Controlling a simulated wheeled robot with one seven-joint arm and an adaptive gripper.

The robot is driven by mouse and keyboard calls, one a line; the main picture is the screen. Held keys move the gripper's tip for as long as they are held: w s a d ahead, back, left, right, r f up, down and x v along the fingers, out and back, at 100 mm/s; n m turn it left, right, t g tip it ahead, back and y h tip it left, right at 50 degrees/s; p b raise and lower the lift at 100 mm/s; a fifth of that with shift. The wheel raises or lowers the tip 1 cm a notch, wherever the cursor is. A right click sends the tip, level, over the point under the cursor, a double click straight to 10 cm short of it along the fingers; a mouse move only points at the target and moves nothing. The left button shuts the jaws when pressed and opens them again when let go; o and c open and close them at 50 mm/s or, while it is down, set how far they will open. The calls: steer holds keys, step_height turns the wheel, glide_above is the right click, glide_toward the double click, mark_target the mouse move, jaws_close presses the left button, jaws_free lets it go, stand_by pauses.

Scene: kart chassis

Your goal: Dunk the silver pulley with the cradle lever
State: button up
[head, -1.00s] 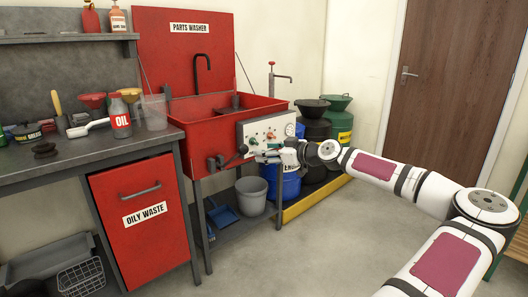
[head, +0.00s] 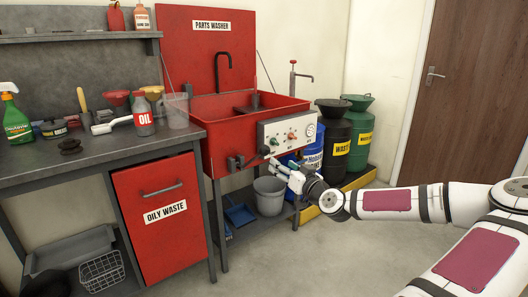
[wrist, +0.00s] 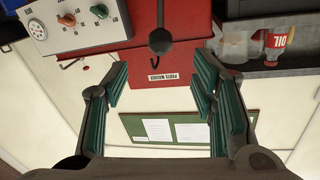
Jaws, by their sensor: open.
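The parts washer (head: 222,137) is a red basin with a raised lid. The cradle lever appears to be the black-knobbed rod (head: 264,151) at the basin's front, left of the control panel. In the wrist view the lever's round dark knob (wrist: 160,41) is just beyond the fingertips, roughly centred between them, with its rod running up the picture. My gripper (head: 277,166) is open and empty, just below and right of the knob; its green-padded fingers show in the wrist view (wrist: 160,85). A dark part (head: 255,101) shows inside the basin. I cannot make out the silver pulley.
The control panel (head: 291,135) with knobs and a gauge is close beside my gripper. A grey bucket (head: 269,196) stands on the shelf below. Waste drums (head: 334,136) stand at right on a yellow tray (head: 344,190). The workbench (head: 95,160) is at left. Floor in front is open.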

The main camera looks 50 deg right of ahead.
mark_target(267, 153)
steer(key=b+x, duration=0.2)
steer(key=x, duration=1.1)
steer(key=shift+w+b, duration=0.3)
steer(key=shift+b, duration=0.1)
jaws_close()
